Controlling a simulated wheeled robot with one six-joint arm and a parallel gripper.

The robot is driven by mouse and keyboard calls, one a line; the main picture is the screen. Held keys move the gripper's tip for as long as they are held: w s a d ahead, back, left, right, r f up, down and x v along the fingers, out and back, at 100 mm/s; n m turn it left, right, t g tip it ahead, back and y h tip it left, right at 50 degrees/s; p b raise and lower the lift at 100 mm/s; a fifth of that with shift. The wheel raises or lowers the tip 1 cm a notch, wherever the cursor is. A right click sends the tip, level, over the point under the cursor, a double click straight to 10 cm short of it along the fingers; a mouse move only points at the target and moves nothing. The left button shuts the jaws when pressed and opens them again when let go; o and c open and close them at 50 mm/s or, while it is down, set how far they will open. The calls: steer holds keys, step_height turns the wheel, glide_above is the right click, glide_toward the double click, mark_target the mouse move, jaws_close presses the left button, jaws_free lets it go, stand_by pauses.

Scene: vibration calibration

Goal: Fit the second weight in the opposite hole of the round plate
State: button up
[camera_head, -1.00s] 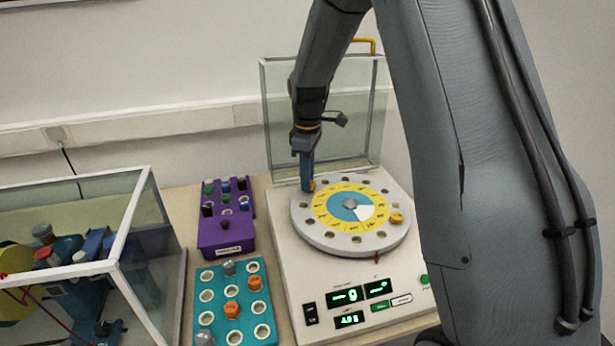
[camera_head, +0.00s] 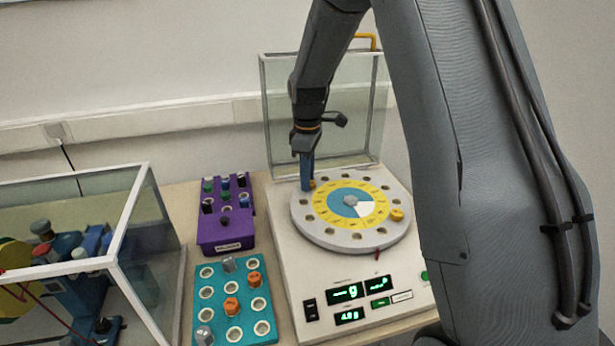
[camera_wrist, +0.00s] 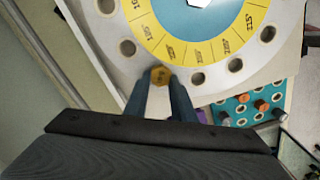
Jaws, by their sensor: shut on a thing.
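The round plate (camera_head: 322,238) is pale grey with a ring of holes and a yellow and blue dial in its middle. One yellow weight (camera_head: 397,215) sits at the plate's right side. My gripper (camera_head: 307,184) points down at the plate's far left rim. It is shut on a second yellow weight (camera_head: 313,184), which also shows between the fingertips in the wrist view (camera_wrist: 160,76). This weight is at the ring of holes, roughly across from the first one. I cannot tell how deep it sits, as the fingers hide its lower part.
A purple rack (camera_head: 226,243) with several coloured pieces stands left of the machine. A teal rack (camera_head: 262,330) with grey and orange weights is in front of it. A glass case (camera_head: 131,223) is at the far left. An upright clear panel (camera_head: 325,110) stands behind the plate.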

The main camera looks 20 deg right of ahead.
steer(key=o, duration=1.1)
step_height(320, 180, up, 6)
steer(key=shift+r+b, duration=0.2)
steer(key=shift+b, duration=0.8)
steer(key=shift+r, duration=0.7)
